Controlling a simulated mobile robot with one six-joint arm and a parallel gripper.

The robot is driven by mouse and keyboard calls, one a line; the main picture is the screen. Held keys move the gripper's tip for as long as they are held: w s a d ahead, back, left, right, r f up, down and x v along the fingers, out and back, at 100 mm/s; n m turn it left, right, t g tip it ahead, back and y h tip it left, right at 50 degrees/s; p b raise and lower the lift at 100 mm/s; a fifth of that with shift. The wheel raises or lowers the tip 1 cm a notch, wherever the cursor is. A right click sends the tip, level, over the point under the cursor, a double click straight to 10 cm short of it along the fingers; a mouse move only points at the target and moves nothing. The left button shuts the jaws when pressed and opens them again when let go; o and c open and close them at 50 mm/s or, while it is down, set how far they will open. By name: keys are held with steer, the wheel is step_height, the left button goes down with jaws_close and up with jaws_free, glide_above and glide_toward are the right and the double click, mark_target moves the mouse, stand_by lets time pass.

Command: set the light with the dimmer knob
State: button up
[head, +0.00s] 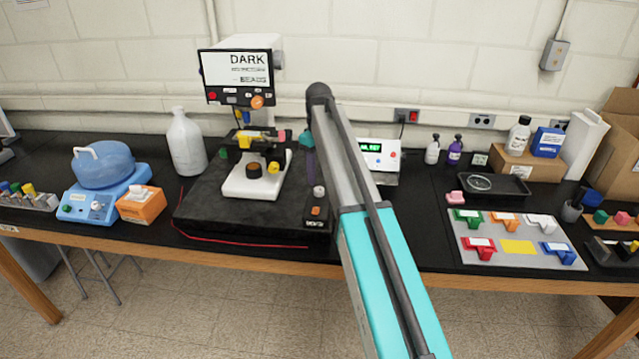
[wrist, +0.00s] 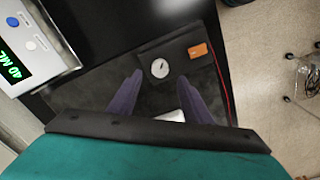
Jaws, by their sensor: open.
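The dimmer knob (head: 319,192) is a small pale round knob on a black box at the front right of the dark slab. In the wrist view the knob (wrist: 160,68) shows a dark mark on its face and lies between my fingertips in the picture. My gripper (wrist: 160,77) is open, with its two purple fingers on either side of the knob; I cannot tell the height between them. In the head view my arm hides most of the gripper. The microscope (head: 255,183) stands on the slab, and its screen (head: 237,70) reads "DARK" and "BEADS".
An orange button (head: 316,211) sits in front of the knob on the same box. A scale (head: 377,157) with a green display stands behind, to the right. A white bottle (head: 186,143) and a blue centrifuge (head: 101,180) stand left. A red cable (head: 240,241) runs along the slab's front.

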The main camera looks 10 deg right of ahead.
mark_target(319, 189)
steer(key=shift+f+p, duration=1.05)
steer(key=shift+f, duration=1.95)
steer(key=shift+c, duration=0.3)
steer(key=c, duration=1)
